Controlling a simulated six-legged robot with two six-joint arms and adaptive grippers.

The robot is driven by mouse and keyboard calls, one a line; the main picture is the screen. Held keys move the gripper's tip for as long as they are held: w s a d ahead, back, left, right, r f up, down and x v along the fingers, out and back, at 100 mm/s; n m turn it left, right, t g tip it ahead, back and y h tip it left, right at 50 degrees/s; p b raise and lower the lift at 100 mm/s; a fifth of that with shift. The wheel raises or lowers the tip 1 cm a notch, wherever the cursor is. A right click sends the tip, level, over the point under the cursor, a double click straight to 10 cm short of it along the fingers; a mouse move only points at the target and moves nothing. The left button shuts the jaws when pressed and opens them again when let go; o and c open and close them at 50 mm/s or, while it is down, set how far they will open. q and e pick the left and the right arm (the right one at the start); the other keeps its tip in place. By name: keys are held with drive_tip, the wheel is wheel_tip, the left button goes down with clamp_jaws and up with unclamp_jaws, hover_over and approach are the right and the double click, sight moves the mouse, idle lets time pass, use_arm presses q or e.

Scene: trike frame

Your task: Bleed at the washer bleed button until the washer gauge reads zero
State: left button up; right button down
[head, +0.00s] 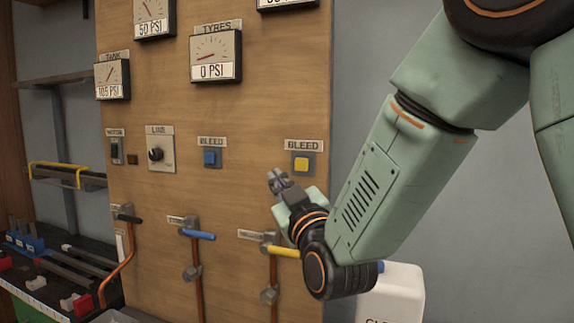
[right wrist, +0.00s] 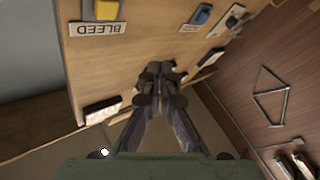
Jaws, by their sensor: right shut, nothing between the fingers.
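A yellow button (head: 301,164) sits on the wooden panel under a BLEED label. A blue button (head: 210,158) under another BLEED label is to its left. Which one is the washer's is not readable. My right gripper (head: 275,180) is shut and empty, just below and left of the yellow button, apart from it. In the right wrist view the gripper (right wrist: 160,75) points toward the panel, with the yellow button (right wrist: 106,10) at the upper left. A gauge (head: 288,4) above the yellow button is cut off by the top edge; its reading is unclear. My left gripper is out of view.
The tyres gauge (head: 215,56) reads 0 PSI, and the tank gauge (head: 112,78) reads 105 PSI. A line knob (head: 156,154) and a small switch (head: 116,151) are at left. Blue (head: 200,235) and yellow (head: 284,251) valve levers stick out below. A white container (head: 398,295) stands at lower right.

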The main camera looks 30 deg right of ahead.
sight(298, 170)
drive_tip(key=shift+n, duration=0.3)
drive_tip(key=w+d, duration=0.1)
drive_tip(key=d, duration=0.1)
drive_tip(key=w+d, duration=0.2)
drive_tip(key=w+d+p, duration=0.1)
drive_tip(key=w+d, duration=0.1)
drive_tip(key=shift+d+r, duration=0.2)
drive_tip(key=shift+r, duration=0.05)
drive_tip(key=shift+w+d, duration=0.1)
drive_tip(key=shift+d, duration=0.35)
drive_tip(key=shift+a, duration=0.35)
drive_tip(key=shift+d, duration=0.25)
drive_tip(key=shift+a, duration=0.2)
idle(0.3)
